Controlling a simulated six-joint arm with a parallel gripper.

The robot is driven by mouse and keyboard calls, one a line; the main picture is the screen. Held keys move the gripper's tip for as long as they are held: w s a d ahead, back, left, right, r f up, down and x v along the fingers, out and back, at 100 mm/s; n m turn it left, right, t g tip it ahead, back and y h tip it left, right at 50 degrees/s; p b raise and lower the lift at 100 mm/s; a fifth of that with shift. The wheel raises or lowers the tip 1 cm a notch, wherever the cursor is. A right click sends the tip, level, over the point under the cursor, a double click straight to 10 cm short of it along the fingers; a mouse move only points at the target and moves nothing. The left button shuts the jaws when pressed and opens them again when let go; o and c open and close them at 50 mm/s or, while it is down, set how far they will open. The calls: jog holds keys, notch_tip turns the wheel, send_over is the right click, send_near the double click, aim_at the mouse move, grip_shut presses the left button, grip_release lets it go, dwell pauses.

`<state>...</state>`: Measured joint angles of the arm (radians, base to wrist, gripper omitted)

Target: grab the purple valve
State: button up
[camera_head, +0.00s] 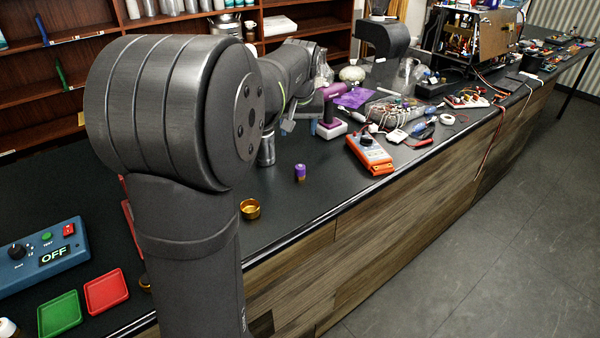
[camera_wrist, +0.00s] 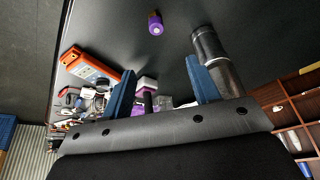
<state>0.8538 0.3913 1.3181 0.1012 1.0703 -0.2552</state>
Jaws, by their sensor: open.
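A silver cylinder (camera_wrist: 212,58) stands close by the right finger in the wrist view. A gold cup (camera_head: 250,209) sits near the bench's front edge. The bench around the valve is clear.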

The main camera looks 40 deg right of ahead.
jog(key=f, duration=0.1)
send_over(300, 166)
jog(key=s+a, duration=0.2)
notch_tip(300, 166, down, 11)
jog(key=shift+n, duration=0.4)
jog(key=x, duration=0.5)
jog(key=shift+s+d+f, duration=0.1)
jog(key=shift+d, duration=0.2)
jog(key=shift+t, duration=0.3)
jog(key=c, duration=1.1)
jog(key=shift+c, duration=0.2)
